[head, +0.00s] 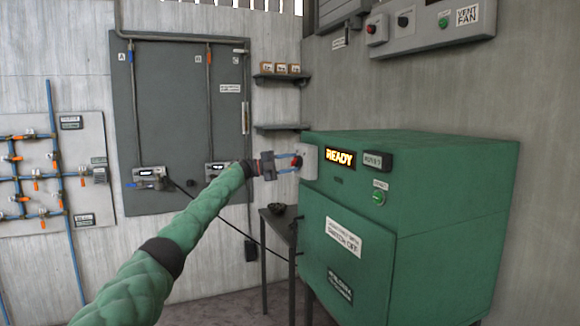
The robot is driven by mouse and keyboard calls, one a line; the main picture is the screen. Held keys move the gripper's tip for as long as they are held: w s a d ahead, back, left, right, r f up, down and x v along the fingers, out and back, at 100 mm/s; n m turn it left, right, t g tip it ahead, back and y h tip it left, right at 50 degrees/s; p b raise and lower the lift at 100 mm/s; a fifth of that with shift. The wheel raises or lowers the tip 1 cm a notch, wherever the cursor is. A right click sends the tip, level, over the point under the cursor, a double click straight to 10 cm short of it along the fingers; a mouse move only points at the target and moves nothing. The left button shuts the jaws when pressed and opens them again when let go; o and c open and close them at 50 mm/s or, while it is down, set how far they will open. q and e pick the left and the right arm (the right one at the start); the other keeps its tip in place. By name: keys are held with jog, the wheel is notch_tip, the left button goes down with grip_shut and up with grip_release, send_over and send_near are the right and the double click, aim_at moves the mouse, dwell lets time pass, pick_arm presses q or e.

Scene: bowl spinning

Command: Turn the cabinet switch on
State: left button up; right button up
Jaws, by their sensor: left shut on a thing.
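A green cabinet (440,215) stands at the right. On its upper left front corner is a light grey switch box (309,161) with a red part (297,161) facing left. My left gripper (290,164) reaches it from the left, with its blue fingers shut around the red part. The fingers partly hide the red part, so its exact shape and position are hard to tell. A lit display (340,158) beside the box reads READY. My right gripper is not in view.
A green button (379,198) sits on the cabinet front. A small dark table (279,215) with a dark bowl-like object stands left of the cabinet. A grey wall panel (175,100), shelves (282,78) and blue pipes (65,190) are behind. A control box (425,22) hangs above.

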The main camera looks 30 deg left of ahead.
pick_arm(q)
jog(key=shift+o, duration=0.2)
jog(key=shift+m, duration=0.3)
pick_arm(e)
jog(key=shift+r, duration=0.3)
pick_arm(q)
jog(key=o, duration=1)
jog(key=shift+c, duration=0.2)
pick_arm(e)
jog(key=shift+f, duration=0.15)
pick_arm(q)
jog(key=shift+a, duration=0.15)
jog(key=b+v, duration=0.2)
jog(key=v, duration=0.5)
jog(key=shift+s+a+b, duration=0.2)
jog(key=shift+a+b, duration=0.05)
jog(key=shift+b, duration=0.05)
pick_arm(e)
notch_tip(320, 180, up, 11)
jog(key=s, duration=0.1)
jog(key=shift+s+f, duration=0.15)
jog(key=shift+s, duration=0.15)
